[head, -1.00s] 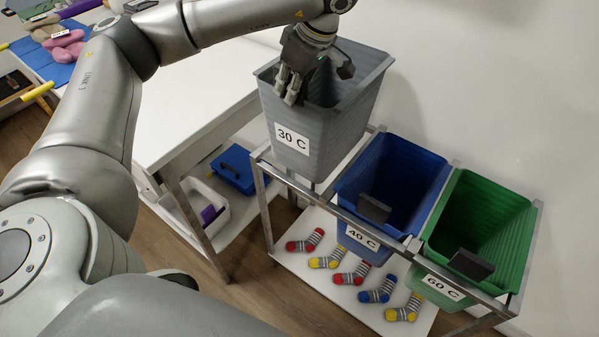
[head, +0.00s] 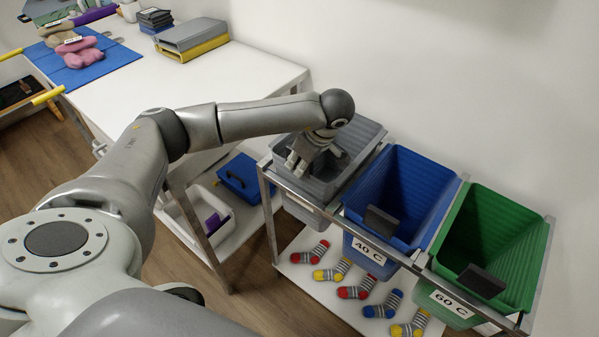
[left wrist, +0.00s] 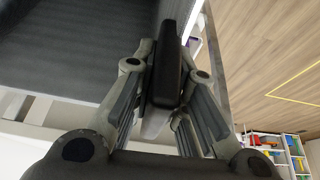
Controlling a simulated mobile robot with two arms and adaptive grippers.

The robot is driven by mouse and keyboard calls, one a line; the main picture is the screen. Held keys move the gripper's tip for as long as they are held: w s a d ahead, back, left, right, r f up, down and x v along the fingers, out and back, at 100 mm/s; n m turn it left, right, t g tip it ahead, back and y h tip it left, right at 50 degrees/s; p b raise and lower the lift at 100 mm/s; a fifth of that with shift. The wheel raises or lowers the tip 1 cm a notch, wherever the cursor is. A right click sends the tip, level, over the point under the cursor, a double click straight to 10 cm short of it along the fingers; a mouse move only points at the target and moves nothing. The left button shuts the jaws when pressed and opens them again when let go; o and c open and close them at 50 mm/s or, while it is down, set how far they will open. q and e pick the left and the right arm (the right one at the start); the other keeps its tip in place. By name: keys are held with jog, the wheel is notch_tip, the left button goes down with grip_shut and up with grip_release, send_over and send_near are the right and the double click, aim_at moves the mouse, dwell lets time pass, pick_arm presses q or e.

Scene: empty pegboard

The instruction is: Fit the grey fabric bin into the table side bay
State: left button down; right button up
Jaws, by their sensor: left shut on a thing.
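The grey fabric bin (head: 363,141) is in the rack's left bay, the one beside the table, in the head view. Its lower part shows below the front rail (head: 332,212), and its rim is near the height of the blue bin's rim. I cannot tell whether it rests fully on the rails. My left gripper (head: 309,160) is over its front edge. In the left wrist view, the fingers (left wrist: 165,88) are shut on the bin's dark handle tab (left wrist: 168,65), with the grey bin wall (left wrist: 75,60) at left. My right gripper is not in view.
A blue bin (head: 410,185) and a green bin (head: 500,235) fill the other bays. Several striped socks (head: 356,287) lie on the lower shelf. The white table (head: 230,85) stands at left, with a blue box (head: 240,177) beneath. A wall is close behind.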

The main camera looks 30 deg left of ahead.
pick_arm(q)
notch_tip(320, 180, down, 4)
jog(key=shift+f, duration=0.1)
jog(key=c, duration=1.5)
grip_release()
jog(key=shift+c, duration=0.2)
jog(key=shift+o, duration=0.5)
jog(key=b+v, duration=0.1)
jog(key=v, duration=1.1)
